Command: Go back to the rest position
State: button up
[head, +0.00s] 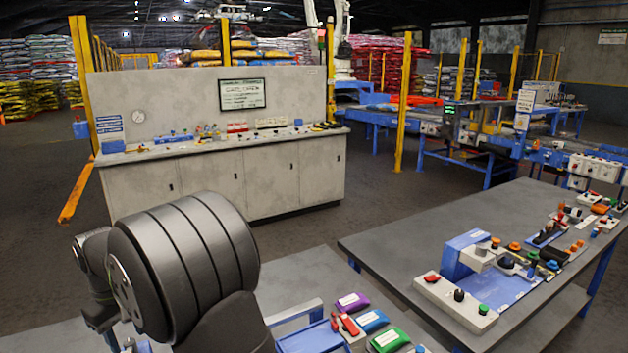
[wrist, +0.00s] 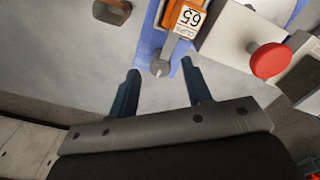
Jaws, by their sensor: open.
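My gripper (wrist: 163,92) shows in the wrist view with its two dark blue fingers apart and nothing between them. A small grey knob or shaft (wrist: 160,68) lies just beyond the fingertips, close to the left one; I cannot tell whether they touch. It joins an orange part with a white tag reading 65 (wrist: 187,20), upside down in this view. In the head view my dark arm fills the lower left, and my gripper is not visible there.
In the wrist view a red mushroom button (wrist: 270,60) is on a pale box at the right. In the head view, green (head: 388,340) and purple (head: 350,303) packets lie on the near bench. A grey table (head: 400,245) with control boxes stands at the right. Floor lies between it and the cabinet (head: 220,180).

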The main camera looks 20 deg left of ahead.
aim_at(128, 342)
jog(key=shift+f, duration=1.7)
notch_tip(128, 342, up, 17)
notch_tip(128, 342, down, 17)
jog(key=shift+f, duration=0.2)
jog(key=shift+r+m, duration=0.2)
jog(key=shift+m, duration=0.7)
jog(key=m, duration=1)
jog(key=shift+a+m, duration=0.1)
jog(key=shift+m, duration=1.9)
